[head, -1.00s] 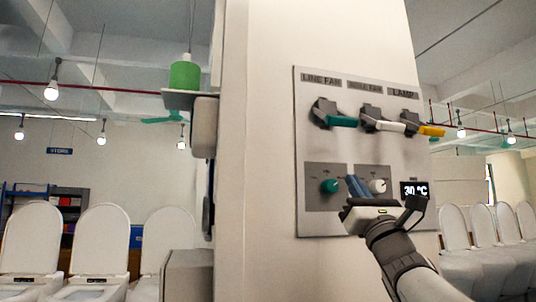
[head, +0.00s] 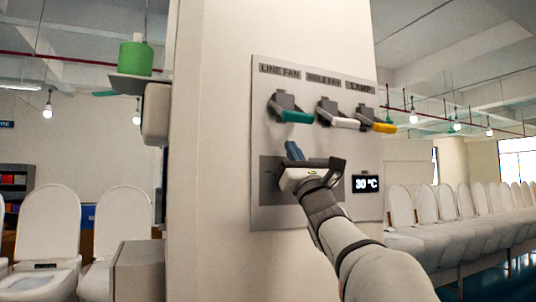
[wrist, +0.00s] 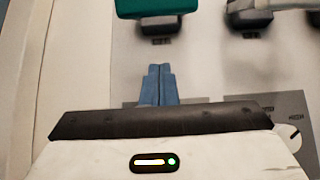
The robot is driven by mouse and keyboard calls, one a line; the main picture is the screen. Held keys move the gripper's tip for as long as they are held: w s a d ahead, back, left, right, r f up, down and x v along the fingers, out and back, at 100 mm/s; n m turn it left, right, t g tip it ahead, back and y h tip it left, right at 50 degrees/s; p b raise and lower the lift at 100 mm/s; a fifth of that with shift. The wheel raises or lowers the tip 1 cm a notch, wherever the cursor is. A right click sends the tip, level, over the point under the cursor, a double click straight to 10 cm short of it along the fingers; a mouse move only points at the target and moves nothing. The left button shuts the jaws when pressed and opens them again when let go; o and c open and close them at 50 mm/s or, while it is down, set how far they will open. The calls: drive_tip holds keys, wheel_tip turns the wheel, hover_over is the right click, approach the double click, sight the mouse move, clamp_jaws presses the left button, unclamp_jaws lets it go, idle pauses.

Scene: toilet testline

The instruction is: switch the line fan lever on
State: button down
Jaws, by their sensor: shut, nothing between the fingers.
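The line fan lever, with a teal handle (head: 298,117), sits at the upper left of the grey panel (head: 262,215), under the LINE FAN label (head: 279,71). Its handle sticks out and points to the right in the head view. In the wrist view the teal handle (wrist: 143,8) is at the top edge, partly cut off, with an OFF-like small label below it that I cannot read surely. My gripper (head: 293,151) has its blue fingers shut and empty, below the teal handle and apart from it. The fingers also show in the wrist view (wrist: 158,85).
A white-handled lever (head: 345,122) and a yellow-handled lever (head: 384,128) are to the right of the teal one. A temperature display (head: 366,184) is at lower right. A shelf with a green container (head: 135,58) is left of the pillar.

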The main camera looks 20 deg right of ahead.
drive_tip(key=r, duration=0.1)
drive_tip(key=s+r+p, duration=0.1)
drive_tip(key=s+r, duration=0.1)
drive_tip(key=shift+d+r+p, duration=0.1)
drive_tip(key=shift+r+p, duration=0.15)
drive_tip(key=shift+p, duration=0.15)
drive_tip(key=shift+s, duration=0.1)
